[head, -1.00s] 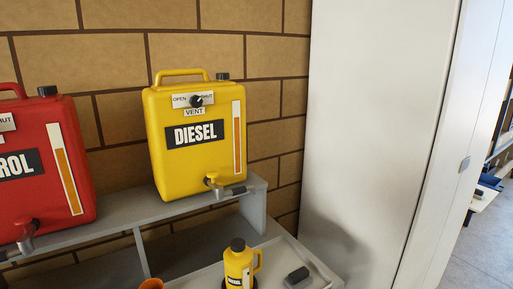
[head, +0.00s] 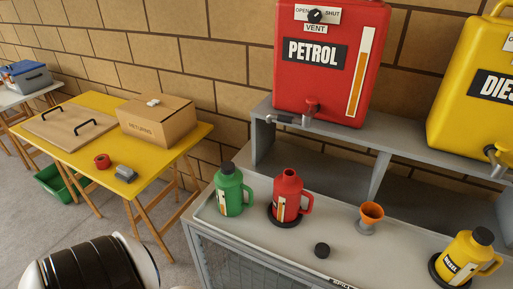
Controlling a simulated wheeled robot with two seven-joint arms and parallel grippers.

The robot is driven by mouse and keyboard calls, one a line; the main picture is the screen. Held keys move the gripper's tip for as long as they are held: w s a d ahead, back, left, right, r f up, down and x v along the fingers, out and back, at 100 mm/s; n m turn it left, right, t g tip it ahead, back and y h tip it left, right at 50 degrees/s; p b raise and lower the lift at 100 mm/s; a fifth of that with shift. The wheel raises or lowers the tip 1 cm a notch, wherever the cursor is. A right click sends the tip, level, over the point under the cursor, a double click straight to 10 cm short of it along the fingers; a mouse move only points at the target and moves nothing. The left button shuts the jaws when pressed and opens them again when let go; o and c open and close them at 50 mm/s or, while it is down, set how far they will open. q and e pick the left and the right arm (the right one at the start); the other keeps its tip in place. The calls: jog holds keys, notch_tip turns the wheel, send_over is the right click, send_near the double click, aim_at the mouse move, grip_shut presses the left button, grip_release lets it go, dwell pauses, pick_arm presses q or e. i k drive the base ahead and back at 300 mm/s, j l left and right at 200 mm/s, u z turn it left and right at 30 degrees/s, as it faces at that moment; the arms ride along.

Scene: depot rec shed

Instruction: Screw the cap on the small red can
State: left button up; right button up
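The small red can (head: 290,207) stands upright on a round black base (head: 283,219) on the grey bench, with its handle to the right. Its neck on top is bare and open. A black cap (head: 322,250) lies on the bench in front of the can, apart from it. Part of my own arm or body, black and white, shows at the lower left. Neither of my grippers is in view.
A green can (head: 230,193) with a black cap stands left of the red can. An orange funnel (head: 371,213) and a capped yellow can (head: 464,255) stand right. A red petrol tank (head: 330,75) sits on the shelf (head: 350,140) above. A yellow table (head: 84,152) stands left.

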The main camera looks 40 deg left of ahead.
aim_at(287, 191)
jog(key=u, duration=1.1)
